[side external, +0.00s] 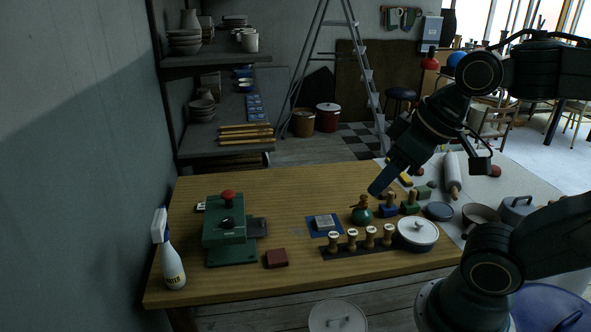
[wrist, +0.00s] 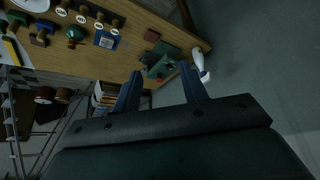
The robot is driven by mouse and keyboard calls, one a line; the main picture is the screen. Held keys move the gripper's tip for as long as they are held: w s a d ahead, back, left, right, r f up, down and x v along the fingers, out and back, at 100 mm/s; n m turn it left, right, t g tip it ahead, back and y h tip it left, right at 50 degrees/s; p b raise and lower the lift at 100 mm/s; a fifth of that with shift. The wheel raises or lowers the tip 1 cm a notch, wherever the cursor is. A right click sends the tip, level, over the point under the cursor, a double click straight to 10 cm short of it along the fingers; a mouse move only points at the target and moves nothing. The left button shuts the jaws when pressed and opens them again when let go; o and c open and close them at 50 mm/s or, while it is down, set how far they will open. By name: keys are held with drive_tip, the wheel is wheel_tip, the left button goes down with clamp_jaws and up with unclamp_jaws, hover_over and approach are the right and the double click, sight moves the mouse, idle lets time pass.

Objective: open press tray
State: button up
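The green press (side external: 228,240) stands on the left part of the wooden table, with a red knob (side external: 228,195) and a black knob on top. A dark grey tray (side external: 257,227) juts out from its right side. The press also shows far off between my fingertips in the wrist view (wrist: 160,66). My gripper (side external: 377,189) is above the right half of the table, well to the right of the press. Its two blue fingers are apart, with nothing held between them. I cannot tell how far the tray is out.
A spray bottle (side external: 170,252) stands left of the press. A reddish block (side external: 277,258) lies at its front right.

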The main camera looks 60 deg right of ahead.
drive_tip(key=w+d+f+n+g, duration=0.1)
drive_tip(key=w+d+f, duration=0.15)
drive_tip(key=w, duration=0.75)
drive_tip(key=w+d+f+n, duration=0.1)
drive_tip(key=w+d, duration=0.2)
drive_tip(key=w, duration=0.8)
drive_tip(key=w+d+f+n+y, duration=0.1)
drive_tip(key=w+d+f, duration=0.3)
drive_tip(key=w+f, duration=0.25)
drive_tip(key=n, duration=0.1)
approach(262, 219)
drive_tip(key=w+d+v, duration=0.1)
drive_tip(key=v, duration=0.5)
drive_tip(key=shift+s+f+y, duration=0.15)
drive_tip(key=shift+y, duration=0.25)
drive_tip(key=shift+g, duration=0.3)
drive_tip(key=x, duration=1.3)
drive_tip(key=shift+w+f, duration=0.25)
drive_tip(key=shift+f, duration=0.05)
